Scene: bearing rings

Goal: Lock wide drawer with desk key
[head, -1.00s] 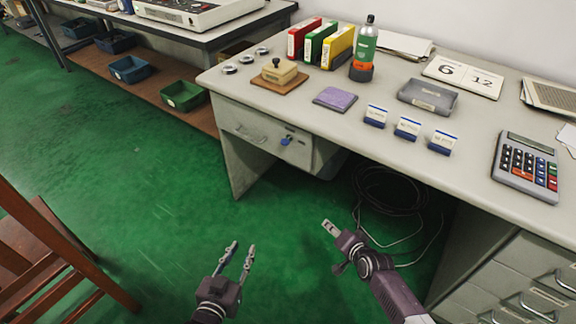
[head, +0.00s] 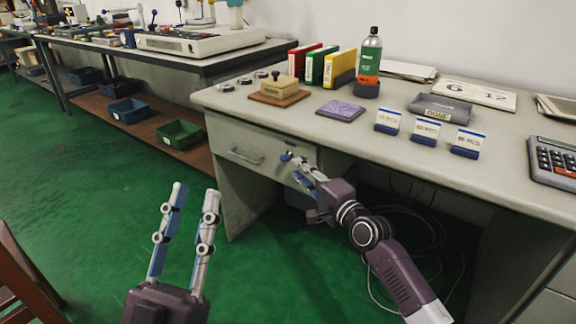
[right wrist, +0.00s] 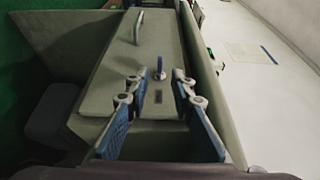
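The wide drawer (head: 262,148) sits at the left end of the desk, its front apparently flush, with a bar handle. The desk key (head: 287,156), with a blue head, sticks out of the drawer front right of the handle. In the right wrist view the key (right wrist: 160,66) stands ahead between the two fingers, above a small dark plate. My right gripper (head: 298,172) is open and empty, just short of the key; it also shows in the wrist view (right wrist: 158,88). My left gripper (head: 195,194) is open and empty over the floor, left of the desk.
The desk top (head: 225,100) holds a stamp (head: 280,88), binders (head: 314,65), a bottle (head: 369,60), a purple pad (head: 341,110) and card stands (head: 426,131). A coiled cable (head: 400,235) lies under the desk. A wooden chair (head: 25,285) is at lower left.

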